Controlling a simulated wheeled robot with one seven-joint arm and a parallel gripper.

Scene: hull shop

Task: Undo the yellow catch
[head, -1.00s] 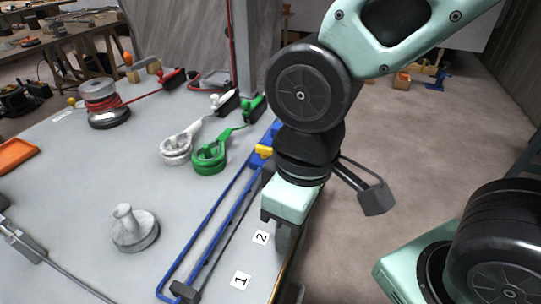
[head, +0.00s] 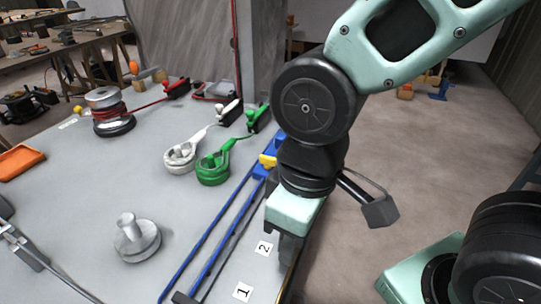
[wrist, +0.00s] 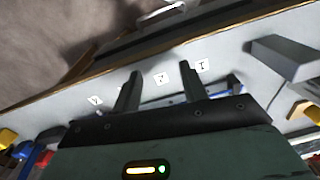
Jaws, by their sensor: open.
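The yellow catch (head: 267,161) sits on a blue fitting at the far end of long blue rails (head: 214,238), near the right edge of the grey deck, in the head view. My arm stands just right of it. My gripper (head: 287,248) points down over the deck edge, nearer the camera than the catch and beside the label 2. In the wrist view my gripper (wrist: 158,84) has its two fingers apart with nothing between them. Yellow pieces show at the left and right edges there; I cannot tell whether either is the catch.
A green ring-shaped fitting (head: 212,169) and a white one (head: 181,157) lie left of the catch. A grey knobbed drum (head: 136,239), a winch with red rope (head: 112,115) and an orange tray (head: 18,161) stand farther left. A grey post (head: 262,60) rises behind.

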